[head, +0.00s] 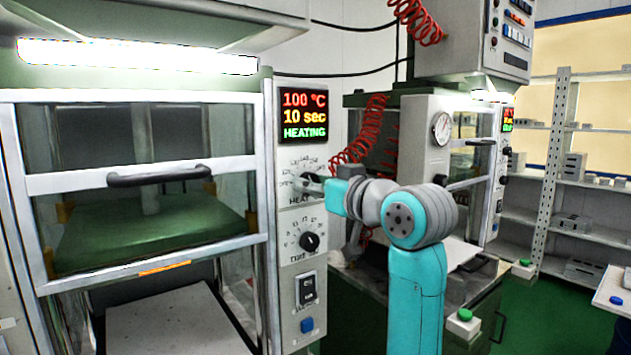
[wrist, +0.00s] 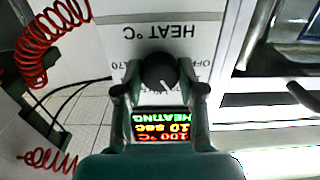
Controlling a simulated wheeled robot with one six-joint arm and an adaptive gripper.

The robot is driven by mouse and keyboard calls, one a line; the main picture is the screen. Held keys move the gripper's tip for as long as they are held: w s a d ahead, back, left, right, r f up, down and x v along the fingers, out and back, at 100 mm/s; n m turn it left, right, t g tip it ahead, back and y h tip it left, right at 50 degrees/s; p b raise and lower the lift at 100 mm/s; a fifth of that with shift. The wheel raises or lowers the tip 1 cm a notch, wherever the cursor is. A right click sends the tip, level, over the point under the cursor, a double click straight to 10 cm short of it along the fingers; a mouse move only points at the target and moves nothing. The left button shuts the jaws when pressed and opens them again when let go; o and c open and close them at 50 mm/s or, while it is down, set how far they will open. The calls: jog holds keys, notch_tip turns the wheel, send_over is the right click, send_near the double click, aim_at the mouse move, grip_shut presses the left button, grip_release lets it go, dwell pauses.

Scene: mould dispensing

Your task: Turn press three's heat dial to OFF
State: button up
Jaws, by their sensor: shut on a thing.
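The printed OFF mark (wrist: 203,67) is partly hidden by a finger. My gripper (wrist: 161,88) has one finger on each side of the dial and is shut on it. In the head view my gripper (head: 322,187) reaches the near press's panel (head: 290,262) and hides part of the dial. The display (head: 303,115) reads 100 °C, 10 sec, HEATING.
Below is a black time dial (head: 309,242), then a rocker switch (head: 307,289) and a blue button (head: 307,325). The press door (head: 150,262) with its black handle (head: 160,177) is at left. A red coiled hose (head: 362,140) hangs behind my gripper. Another press stands at right.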

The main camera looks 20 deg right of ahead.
jog(key=shift+n, duration=0.3)
jog(key=shift+d+r+n, duration=0.1)
jog(key=shift+r+n, duration=0.05)
jog(key=shift+n, duration=5.45)
jog(key=o, duration=1.1)
jog(key=shift+o, duration=0.2)
jog(key=v, duration=1.2)
